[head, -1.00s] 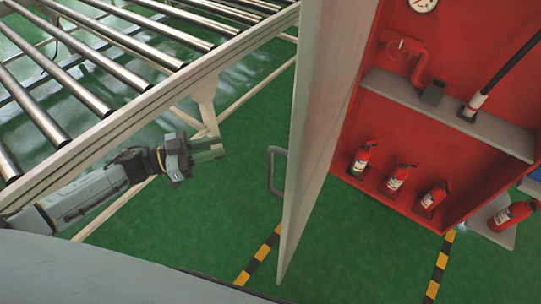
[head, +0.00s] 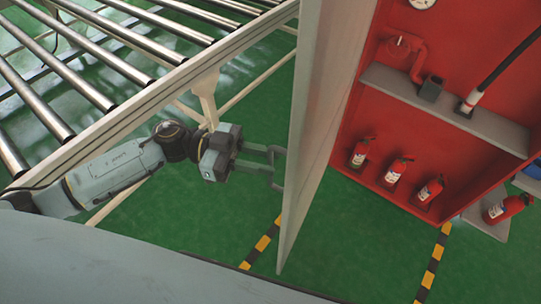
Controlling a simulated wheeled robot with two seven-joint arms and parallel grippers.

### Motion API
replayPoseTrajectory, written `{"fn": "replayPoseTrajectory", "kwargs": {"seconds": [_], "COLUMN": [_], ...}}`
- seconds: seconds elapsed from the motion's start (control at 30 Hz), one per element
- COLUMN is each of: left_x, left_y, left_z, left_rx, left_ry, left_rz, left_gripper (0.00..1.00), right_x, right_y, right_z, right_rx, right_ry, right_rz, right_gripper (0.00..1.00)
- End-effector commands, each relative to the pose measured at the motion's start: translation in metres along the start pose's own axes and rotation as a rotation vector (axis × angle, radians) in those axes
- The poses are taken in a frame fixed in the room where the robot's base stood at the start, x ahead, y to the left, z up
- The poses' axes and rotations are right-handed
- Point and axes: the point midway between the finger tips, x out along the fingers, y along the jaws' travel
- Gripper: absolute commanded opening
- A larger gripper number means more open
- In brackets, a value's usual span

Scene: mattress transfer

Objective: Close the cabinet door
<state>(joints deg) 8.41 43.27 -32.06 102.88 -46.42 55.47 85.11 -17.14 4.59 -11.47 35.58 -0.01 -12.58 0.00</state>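The cabinet door (head: 318,130) is a tall grey panel standing open, seen nearly edge-on left of the red cabinet interior (head: 462,115). A grey U-shaped handle (head: 279,168) is on its left face. My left gripper (head: 268,161) reaches in from the left with its two fingers pointing right at the handle. The fingers are apart, with green floor showing between them. Their tips overlap the handle in the picture; I cannot tell whether they touch it. My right gripper is out of view.
A roller conveyor (head: 165,84) with a pale frame runs along the upper left, close behind my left arm. Several fire extinguishers (head: 430,190) stand in the cabinet's lower part. Yellow-black tape (head: 432,265) marks the green floor. Floor below the door is clear.

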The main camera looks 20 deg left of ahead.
Motion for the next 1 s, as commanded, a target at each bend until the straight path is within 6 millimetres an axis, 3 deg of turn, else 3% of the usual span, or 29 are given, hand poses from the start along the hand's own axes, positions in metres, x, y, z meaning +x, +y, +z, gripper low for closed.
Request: {"fn": "replayPoseTrajectory", "kwargs": {"seconds": [0.2, 0.47, 0.67, 1.0], "left_x": [0.016, 0.018, 0.017, 0.018], "left_y": [0.0, 0.0, 0.0, 0.0], "left_z": [0.0, 0.0, 0.0, 0.0], "left_rx": [0.002, 0.001, 0.001, 0.001], "left_ry": [0.0, 0.0, 0.0, 0.0], "left_rz": [-0.001, -0.001, -0.001, -0.001], "left_gripper": [0.25, 0.25, 0.01, 0.0], "right_x": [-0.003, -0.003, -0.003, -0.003], "right_y": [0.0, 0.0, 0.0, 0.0], "right_z": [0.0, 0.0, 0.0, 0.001], "right_rx": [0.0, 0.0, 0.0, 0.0], "right_ry": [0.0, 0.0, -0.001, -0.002], "right_rz": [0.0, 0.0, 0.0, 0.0], "right_gripper": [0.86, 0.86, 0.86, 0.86]}}
